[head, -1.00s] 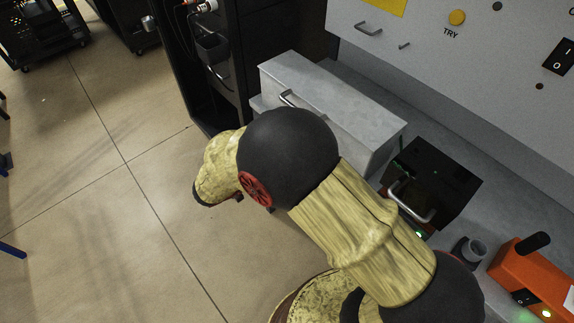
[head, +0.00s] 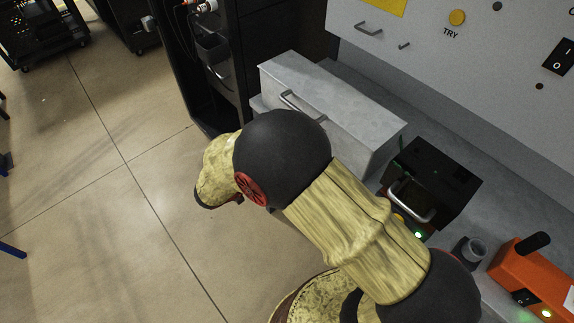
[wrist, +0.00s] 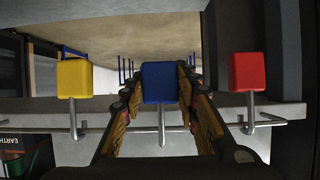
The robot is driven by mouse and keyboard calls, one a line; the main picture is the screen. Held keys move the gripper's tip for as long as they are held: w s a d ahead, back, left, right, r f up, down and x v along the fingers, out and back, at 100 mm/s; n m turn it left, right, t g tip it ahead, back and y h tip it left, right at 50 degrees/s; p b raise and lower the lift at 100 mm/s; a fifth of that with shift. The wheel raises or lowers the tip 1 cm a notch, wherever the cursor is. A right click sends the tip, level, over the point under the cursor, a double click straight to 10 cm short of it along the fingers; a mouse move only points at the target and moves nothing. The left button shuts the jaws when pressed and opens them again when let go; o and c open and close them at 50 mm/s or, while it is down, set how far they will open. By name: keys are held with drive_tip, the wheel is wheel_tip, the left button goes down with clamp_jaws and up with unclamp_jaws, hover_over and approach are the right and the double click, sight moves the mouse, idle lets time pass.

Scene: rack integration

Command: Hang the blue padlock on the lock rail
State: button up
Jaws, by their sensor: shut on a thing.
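In the wrist view, the blue padlock (wrist: 159,83) is between the fingers of my gripper (wrist: 160,92), which is shut on it. Its grey shackle (wrist: 161,127) runs down the picture to the thin lock rail (wrist: 100,130). I cannot tell whether the shackle is around the rail or only in front of it. A yellow padlock (wrist: 73,78) is at the rail on the left and a red padlock (wrist: 247,72) on the right, each with a grey shackle reaching the rail. In the head view my arm hides the gripper and the padlocks.
A grey drawer box (head: 340,105) and a black box with a handle (head: 440,180) stand on the grey bench beside my arm. An orange device (head: 535,275) is at the lower right. A wall panel with a yellow button (head: 457,17) rises behind. The floor at left is open.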

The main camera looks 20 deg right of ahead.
drive_tip(key=shift+f, duration=0.45)
drive_tip(key=o, duration=1.3)
drive_tip(key=shift+a, duration=0.1)
drive_tip(key=v, duration=1.2)
